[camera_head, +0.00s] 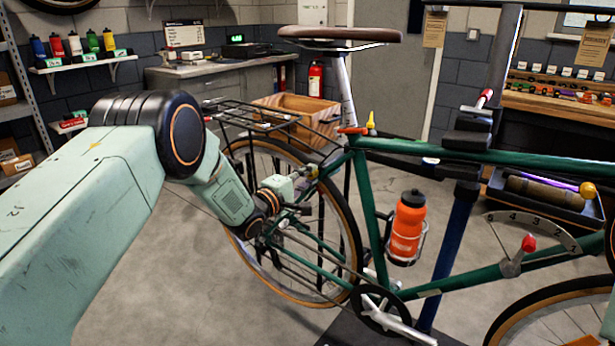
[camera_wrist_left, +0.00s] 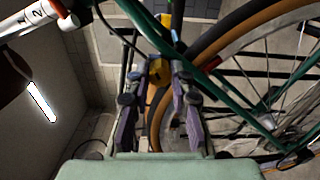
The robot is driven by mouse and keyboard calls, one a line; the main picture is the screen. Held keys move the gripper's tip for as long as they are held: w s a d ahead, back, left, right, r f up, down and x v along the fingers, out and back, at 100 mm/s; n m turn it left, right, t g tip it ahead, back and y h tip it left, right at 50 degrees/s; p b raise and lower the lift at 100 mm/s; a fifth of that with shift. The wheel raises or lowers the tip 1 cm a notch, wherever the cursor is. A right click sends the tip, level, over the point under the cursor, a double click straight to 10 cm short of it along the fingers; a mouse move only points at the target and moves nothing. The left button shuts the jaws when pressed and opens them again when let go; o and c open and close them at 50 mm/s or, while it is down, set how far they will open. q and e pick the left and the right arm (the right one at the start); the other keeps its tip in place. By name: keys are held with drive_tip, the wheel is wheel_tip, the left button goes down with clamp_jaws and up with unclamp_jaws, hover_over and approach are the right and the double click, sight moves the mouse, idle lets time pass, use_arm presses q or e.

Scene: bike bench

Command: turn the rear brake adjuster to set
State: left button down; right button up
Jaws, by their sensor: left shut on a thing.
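The green bicycle (camera_head: 420,291) stands across the head view, its rear wheel (camera_head: 352,225) at the left. My left gripper (camera_head: 308,174) reaches in from the left to the frame above the rear wheel. It is shut on a small yellow piece (camera_head: 313,169), which I take to be the rear brake adjuster. In the left wrist view, the two fingers (camera_wrist_left: 158,84) close from both sides on this yellow piece (camera_wrist_left: 156,70), beside the tyre (camera_wrist_left: 225,38). The fingers hide part of it, and I cannot read its turn angle. My right gripper is not in view.
A dial plate (camera_head: 553,226) with numbers and a red-tipped pointer (camera_head: 528,243) sits at the lower right. An orange bottle (camera_head: 407,228) is on the frame. The rear rack (camera_head: 240,115) and saddle (camera_head: 338,34) are close to my left arm. A wooden crate (camera_head: 290,103) stands behind.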

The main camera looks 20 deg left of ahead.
use_arm(q)
drive_tip(key=shift+n, duration=0.6)
drive_tip(key=c, duration=1.2)
unclamp_jaws()
drive_tip(key=shift+o, duration=0.2)
drive_tip(key=v, duration=1.2)
